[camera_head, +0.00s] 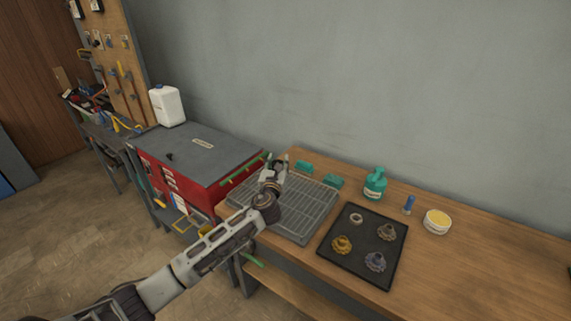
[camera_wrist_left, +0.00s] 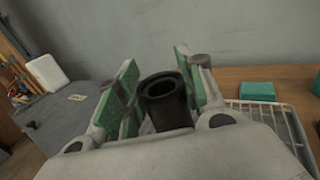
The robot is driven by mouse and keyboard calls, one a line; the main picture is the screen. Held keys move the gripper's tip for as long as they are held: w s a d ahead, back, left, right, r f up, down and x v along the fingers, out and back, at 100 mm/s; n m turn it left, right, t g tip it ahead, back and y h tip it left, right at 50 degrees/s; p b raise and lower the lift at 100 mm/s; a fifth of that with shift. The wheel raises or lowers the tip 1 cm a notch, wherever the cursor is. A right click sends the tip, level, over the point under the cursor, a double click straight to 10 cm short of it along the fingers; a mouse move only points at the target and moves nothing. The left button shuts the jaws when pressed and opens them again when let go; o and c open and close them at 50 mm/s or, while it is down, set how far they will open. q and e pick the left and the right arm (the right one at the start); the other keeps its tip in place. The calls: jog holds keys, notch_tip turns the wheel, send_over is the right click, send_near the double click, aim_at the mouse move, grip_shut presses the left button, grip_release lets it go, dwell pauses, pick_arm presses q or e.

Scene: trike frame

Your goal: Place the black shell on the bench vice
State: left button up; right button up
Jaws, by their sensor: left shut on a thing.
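The black shell (camera_wrist_left: 165,101) is a dark hollow cylinder, its open end facing up in the left wrist view. My left gripper (camera_wrist_left: 160,88) is shut on it, with a green-padded finger on each side. In the head view my left gripper (camera_head: 278,166) is above the back left part of the grey rack, near the red cabinet's right edge. The shell is too small there to make out clearly. I cannot pick out a bench vice in either view. My right gripper is not in view.
The grey rack (camera_head: 305,216) sits on the wooden bench (camera_head: 470,262). A black tray (camera_head: 362,247) with several gears, a teal bottle (camera_head: 375,184) and a yellow-topped tin (camera_head: 436,221) stand to its right. The red cabinet (camera_head: 190,190) bears a white jug (camera_head: 167,104).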

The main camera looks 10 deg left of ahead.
pick_arm(q)
jog(key=s+d+r+m+h, duration=0.1)
jog(key=s+d+r+h, duration=0.1)
jog(key=s+r, duration=0.45)
jog(key=s+a+f, duration=0.2)
jog(key=s+f, duration=1.5)
jog(key=f, duration=0.4)
jog(key=shift+s+a+f, duration=0.3)
jog(key=shift+s+f, duration=0.05)
